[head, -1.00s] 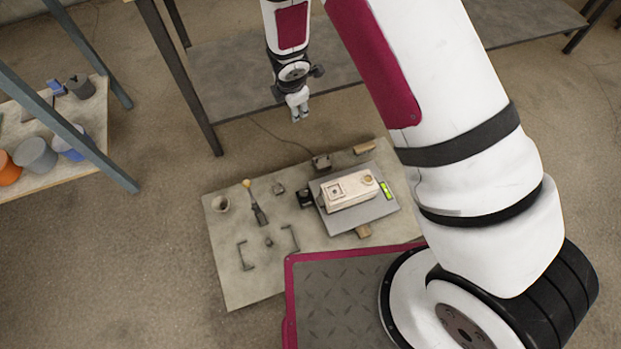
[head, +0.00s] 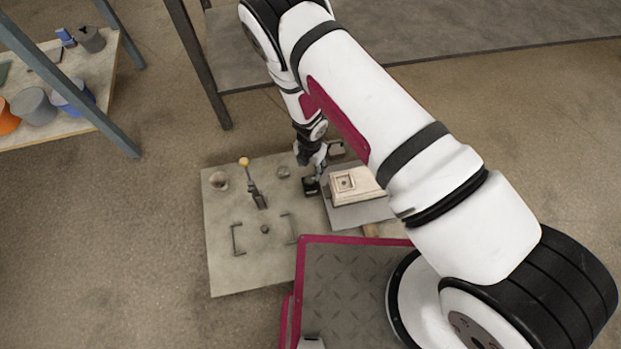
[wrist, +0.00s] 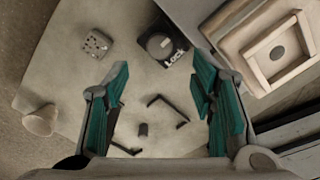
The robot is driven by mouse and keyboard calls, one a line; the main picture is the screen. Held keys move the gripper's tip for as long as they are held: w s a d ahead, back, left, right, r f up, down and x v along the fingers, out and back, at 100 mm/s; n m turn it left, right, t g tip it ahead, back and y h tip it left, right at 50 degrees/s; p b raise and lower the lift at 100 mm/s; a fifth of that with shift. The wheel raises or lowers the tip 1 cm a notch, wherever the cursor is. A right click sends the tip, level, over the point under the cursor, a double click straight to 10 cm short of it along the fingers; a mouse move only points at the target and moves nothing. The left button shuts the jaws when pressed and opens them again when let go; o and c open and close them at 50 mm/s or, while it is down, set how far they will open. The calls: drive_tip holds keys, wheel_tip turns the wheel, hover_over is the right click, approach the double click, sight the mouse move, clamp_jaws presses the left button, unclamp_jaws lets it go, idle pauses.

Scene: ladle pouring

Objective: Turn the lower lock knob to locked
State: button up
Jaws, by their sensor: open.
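The lock knob (wrist: 158,44) is a grey round knob on a black block. The block bears the white word "Lock" and lies just beyond my fingertips, between them, in the wrist view. In the head view the black lock block (head: 311,187) sits beside the grey plate, partly covered by my gripper (head: 319,167). My gripper also shows in the wrist view (wrist: 161,82), with its two teal-padded fingers spread apart and nothing between them. I cannot make out the knob's pointer or its setting.
A cream box (head: 354,186) on a grey plate (head: 366,214) stands close to the right of the lock.

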sight(310, 179)
wheel_tip(310, 179, down, 8)
drive_tip(key=b, duration=0.3)
drive_tip(key=shift+f, duration=0.1)
drive_tip(key=c, duration=1.1)
